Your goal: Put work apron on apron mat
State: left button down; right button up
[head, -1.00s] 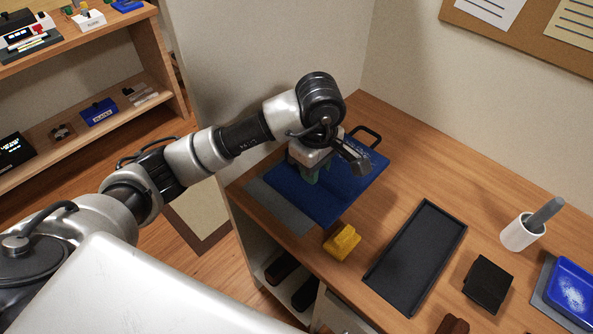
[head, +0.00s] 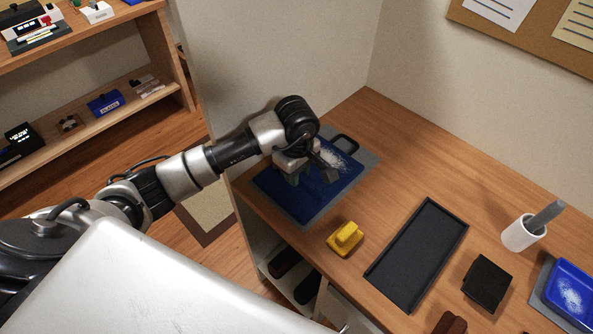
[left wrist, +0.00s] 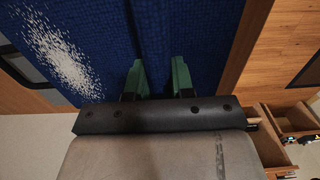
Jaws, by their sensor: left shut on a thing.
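The work apron (head: 308,203) is a flat blue cloth with a white speckled patch and a black loop at its far end. It lies over the grey apron mat (head: 366,163) at the left end of the wooden counter. Grey mat shows along the apron's right and front edges; I cannot tell if the apron is pressed down on it. My left gripper (head: 292,178) is shut on the apron, near its middle left. In the left wrist view, its green fingers (left wrist: 160,75) are over the blue cloth (left wrist: 210,35). My right gripper is not in view.
A yellow block with a handle (head: 345,238) is close to the mat's front right. A black tray (head: 417,255), a white cup (head: 522,233), a black block (head: 487,284) and a blue tray (head: 572,290) stand further right. The counter behind the tray is clear.

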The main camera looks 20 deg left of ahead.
pick_arm(q)
jog(key=shift+f, duration=0.15)
jog(key=c, duration=1)
grip_release()
jog(key=shift+o, duration=0.2)
notch_tip(320, 180, up, 11)
jog(key=p, duration=0.6)
jog(key=shift+r+p, duration=0.35)
jog(key=shift+r, duration=0.35)
